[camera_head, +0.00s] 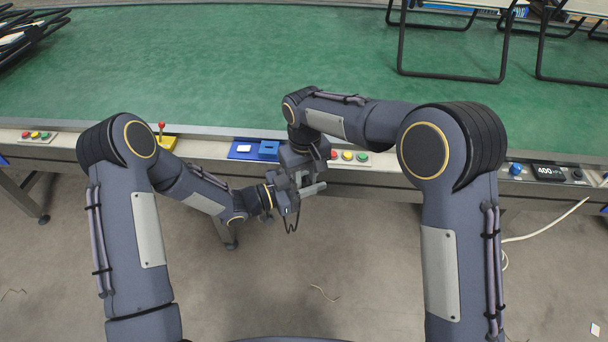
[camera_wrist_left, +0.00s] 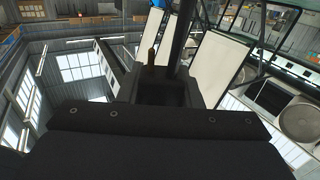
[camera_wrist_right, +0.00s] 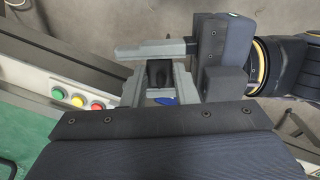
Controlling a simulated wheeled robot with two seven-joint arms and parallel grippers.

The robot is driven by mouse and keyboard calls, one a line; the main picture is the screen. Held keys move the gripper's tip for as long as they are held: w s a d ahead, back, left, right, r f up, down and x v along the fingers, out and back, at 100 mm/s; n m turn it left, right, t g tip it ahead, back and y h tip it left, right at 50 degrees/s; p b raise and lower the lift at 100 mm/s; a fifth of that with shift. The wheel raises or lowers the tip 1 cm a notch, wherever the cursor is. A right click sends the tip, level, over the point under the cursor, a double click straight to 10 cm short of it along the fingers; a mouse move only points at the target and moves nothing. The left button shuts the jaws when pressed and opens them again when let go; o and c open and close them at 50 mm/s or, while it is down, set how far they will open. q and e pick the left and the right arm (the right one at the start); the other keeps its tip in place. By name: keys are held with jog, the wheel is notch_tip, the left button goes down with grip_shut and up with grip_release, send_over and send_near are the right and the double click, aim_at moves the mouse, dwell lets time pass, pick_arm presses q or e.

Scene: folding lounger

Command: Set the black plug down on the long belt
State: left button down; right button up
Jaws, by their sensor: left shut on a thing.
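The long belt (camera_head: 240,70) is the broad green surface across the back of the head view. A corner of it also shows in the right wrist view (camera_wrist_right: 18,140). My left gripper (camera_head: 304,190) is in front of the belt's near edge and is shut on the black plug (camera_wrist_right: 158,73). My right gripper (camera_wrist_right: 157,88) meets it there from above. Its two grey fingers stand apart, one on either side of the plug. The plug is hidden by the grippers in the head view. The left wrist view is mostly dark gripper body, and the hold is unclear there.
Along the belt's near rail are a red-knobbed lever on a yellow base (camera_head: 163,137), a blue tray (camera_head: 243,151), coloured buttons (camera_head: 347,156) and a small display (camera_head: 549,172). Black-framed loungers (camera_head: 455,50) stand at the back right. The belt's middle is clear.

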jog(key=shift+s+a, duration=0.1)
jog(key=shift+a, duration=0.1)
jog(key=shift+c, duration=1.1)
pick_arm(q)
jog(key=c, duration=0.9)
grip_release()
jog(key=shift+c, duration=0.2)
pick_arm(e)
jog(key=shift+c, duration=0.6)
